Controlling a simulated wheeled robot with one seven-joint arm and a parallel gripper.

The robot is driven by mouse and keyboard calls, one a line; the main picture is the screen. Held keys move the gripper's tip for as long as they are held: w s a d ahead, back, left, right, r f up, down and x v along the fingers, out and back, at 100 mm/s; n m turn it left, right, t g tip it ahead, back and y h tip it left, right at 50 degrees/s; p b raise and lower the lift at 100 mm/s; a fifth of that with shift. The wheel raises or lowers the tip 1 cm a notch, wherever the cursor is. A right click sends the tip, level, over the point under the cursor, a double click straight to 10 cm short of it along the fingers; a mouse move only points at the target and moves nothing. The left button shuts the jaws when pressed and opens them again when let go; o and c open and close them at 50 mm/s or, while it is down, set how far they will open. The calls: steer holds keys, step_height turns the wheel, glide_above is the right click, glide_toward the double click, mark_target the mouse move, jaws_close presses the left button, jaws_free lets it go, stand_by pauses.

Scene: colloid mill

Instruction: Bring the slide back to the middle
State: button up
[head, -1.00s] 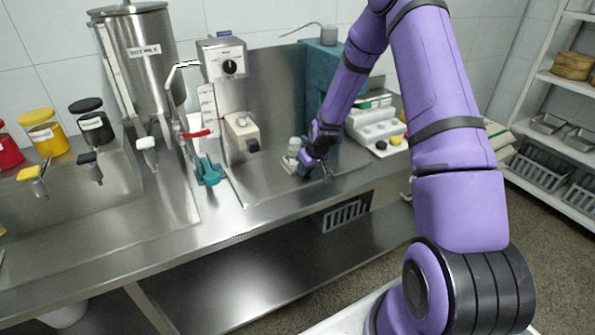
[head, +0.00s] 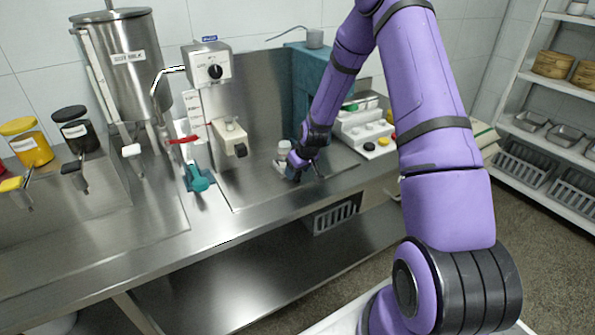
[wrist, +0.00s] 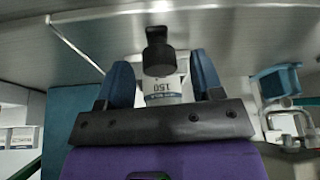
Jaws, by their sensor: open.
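A cream block (head: 230,132) with a dark knob (head: 241,150) sits on the mill's column beside a white scale plate (head: 194,110); it looks like the slide. My gripper (head: 293,170) is low over the counter to the right of the block, apart from it, beside a small pale-topped jar (head: 283,148). In the wrist view my open gripper (wrist: 163,80) has two blue fingers. A pale labelled body (wrist: 163,90) and a dark knob-like part (wrist: 159,55) show between them. I cannot tell whether they touch it.
A teal machine (head: 307,85) stands behind my gripper. A white panel with buttons (head: 365,130) is to its right. A teal spout part (head: 197,178) and a red lever (head: 182,140) are left of the block. The steel counter's front (head: 270,205) is clear.

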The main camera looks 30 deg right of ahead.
steer(key=a+v, duration=0.1)
steer(key=v, duration=0.9)
steer(key=shift+d, duration=0.45)
steer(key=shift+r, duration=0.1)
steer(key=s+a+r+h, duration=0.1)
steer(key=s+a+r, duration=0.25)
steer(key=r, duration=0.35)
steer(key=s+a+r, duration=0.2)
steer(key=s+r, duration=0.3)
steer(key=r, duration=0.3)
steer(key=s+a+r+h, duration=0.1)
steer(key=s+a+r, duration=0.1)
steer(key=s+r, duration=0.4)
steer(key=s+a+r, duration=0.1)
steer(key=s+r, duration=0.2)
steer(key=s, duration=0.3)
steer(key=s+a+r+m, duration=0.1)
steer(key=s+a+r, duration=0.1)
steer(key=s, duration=0.5)
steer(key=s+a+r+y, duration=0.1)
steer(key=s+r, duration=0.3)
steer(key=s, duration=0.2)
steer(key=shift+s+a+r+m+t, duration=0.2)
steer(key=shift+s+a+m+t, duration=0.05)
steer(key=shift+m+t, duration=0.15)
